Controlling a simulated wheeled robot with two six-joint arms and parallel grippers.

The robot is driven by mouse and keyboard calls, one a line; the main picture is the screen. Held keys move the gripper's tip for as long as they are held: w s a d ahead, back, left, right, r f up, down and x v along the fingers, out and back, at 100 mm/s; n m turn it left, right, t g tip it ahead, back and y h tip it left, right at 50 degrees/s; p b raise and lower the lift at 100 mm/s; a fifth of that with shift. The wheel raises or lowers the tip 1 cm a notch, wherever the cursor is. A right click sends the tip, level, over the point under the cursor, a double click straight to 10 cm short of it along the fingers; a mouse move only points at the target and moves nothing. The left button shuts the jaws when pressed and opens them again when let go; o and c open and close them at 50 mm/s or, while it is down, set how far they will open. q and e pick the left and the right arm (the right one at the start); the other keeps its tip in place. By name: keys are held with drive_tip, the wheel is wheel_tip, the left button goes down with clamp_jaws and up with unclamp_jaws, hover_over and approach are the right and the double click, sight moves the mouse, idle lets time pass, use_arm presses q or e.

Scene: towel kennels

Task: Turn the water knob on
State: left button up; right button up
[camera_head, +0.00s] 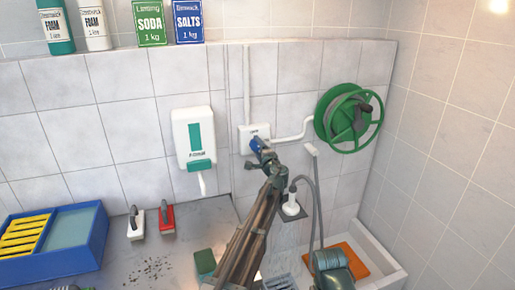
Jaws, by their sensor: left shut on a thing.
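The blue water knob (257,146) sits on the front of a small white wall box (246,133) on the tiled wall. A tiny label above the knob is too small to read. My left gripper (262,152) reaches up from the bottom of the head view and is shut on the knob. Its fingers and wrist hide the knob's lower right part, so I cannot tell the knob's exact angle.
A green hose reel (332,118) hangs right of the box, joined by a white pipe. A white and green dispenser (192,138) hangs left. Below are two brushes (167,219), a blue tray (97,232), and a white basin (392,276) with an orange mat (345,258).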

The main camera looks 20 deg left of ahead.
use_arm(q)
drive_tip(key=o, duration=1.4)
drive_tip(key=shift+c, duration=0.2)
drive_tip(key=v, duration=1.4)
drive_tip(key=shift+f, duration=0.1)
drive_tip(key=s+d+f+n+g+h, duration=0.15)
drive_tip(key=s+f+n+g, duration=0.55)
drive_tip(key=s+f, duration=0.85)
drive_tip(key=s+d+f+g+h, duration=0.3)
drive_tip(key=s+d+g, duration=0.1)
drive_tip(key=s, duration=0.6)
drive_tip(key=s+d+f+g+h, duration=0.3)
drive_tip(key=s+d, duration=0.3)
drive_tip(key=s, duration=0.5)
drive_tip(key=shift+s+d+n+g+h, duration=0.3)
drive_tip(key=shift+d+g+h, duration=0.1)
drive_tip(key=shift+g+h, duration=0.25)
